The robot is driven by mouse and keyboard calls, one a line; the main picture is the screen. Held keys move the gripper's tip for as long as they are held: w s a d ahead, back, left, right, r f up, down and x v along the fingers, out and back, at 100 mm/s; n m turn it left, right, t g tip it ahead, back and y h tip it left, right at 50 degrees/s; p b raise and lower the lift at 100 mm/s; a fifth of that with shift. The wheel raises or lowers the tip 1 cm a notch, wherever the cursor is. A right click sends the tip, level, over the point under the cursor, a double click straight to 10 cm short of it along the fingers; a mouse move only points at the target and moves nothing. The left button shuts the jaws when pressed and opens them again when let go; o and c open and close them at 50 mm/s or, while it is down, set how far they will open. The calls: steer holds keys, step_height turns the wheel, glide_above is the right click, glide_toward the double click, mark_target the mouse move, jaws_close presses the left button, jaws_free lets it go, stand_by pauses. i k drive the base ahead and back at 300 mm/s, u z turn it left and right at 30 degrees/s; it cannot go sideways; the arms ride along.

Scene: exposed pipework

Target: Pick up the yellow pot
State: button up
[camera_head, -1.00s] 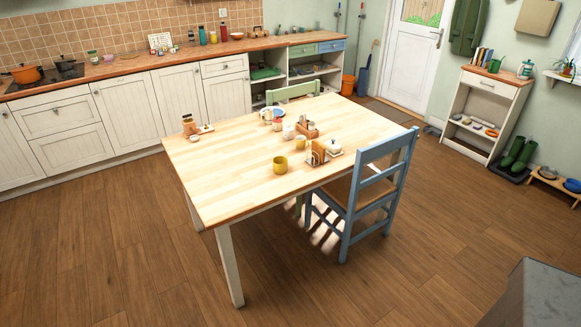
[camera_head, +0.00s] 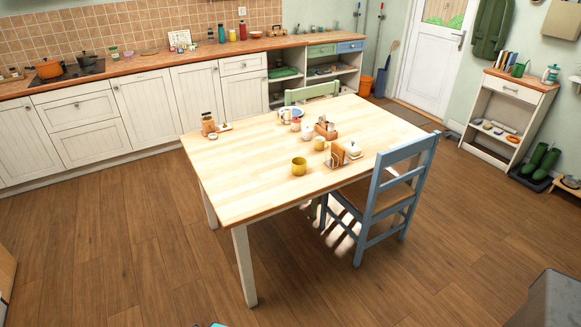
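The yellow pot (camera_head: 299,166) is a small, round, open-topped vessel standing upright on the wooden table (camera_head: 245,175), near the middle of its front side. A smaller pale yellow cup (camera_head: 319,143) stands behind it to the right. A wooden holder (camera_head: 337,155) and a white lidded pot (camera_head: 354,149) stand to its right. No gripper is seen in this view. The yellow pot stands free, with nothing holding it.
A blue chair (camera_head: 385,195) stands against the table's right side, and a green chair (camera_head: 312,91) behind it. Jars (camera_head: 208,123) stand at the table's left. The wooden floor (camera_head: 130,240) left of the table is open. A grey block (camera_head: 553,300) fills the bottom right corner.

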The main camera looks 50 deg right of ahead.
mark_target(299, 166)
steer(key=u, duration=0.05)
steer(key=i, duration=0.95)
steer(key=u, duration=0.4)
